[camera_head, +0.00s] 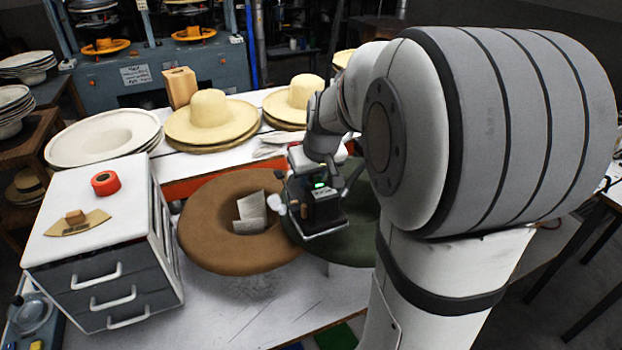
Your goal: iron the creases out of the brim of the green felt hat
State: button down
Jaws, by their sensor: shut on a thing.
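The green felt hat (345,248) lies brim-up on the white table, right of a brown hat (215,245). My arm hides much of its right side. My gripper (314,192) is over the left part of the green brim and is shut on a dark, flat-bottomed thing, seemingly the iron (325,222). The iron is at or just above the brim near the brown hat; contact cannot be told. The fingertips are hard to make out, and creases cannot be made out.
White papers (251,212) stand in the brown hat's opening. A white drawer cabinet (100,250) with red tape (105,183) stands at left. Straw hats (210,120) and a pale hat stack (100,138) line the back. The table front is mostly clear, with small coloured pads (336,336).

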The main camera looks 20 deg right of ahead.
jog(key=shift+r+p, duration=1)
jog(key=shift+r, duration=0.9)
jog(key=shift+w, duration=0.1)
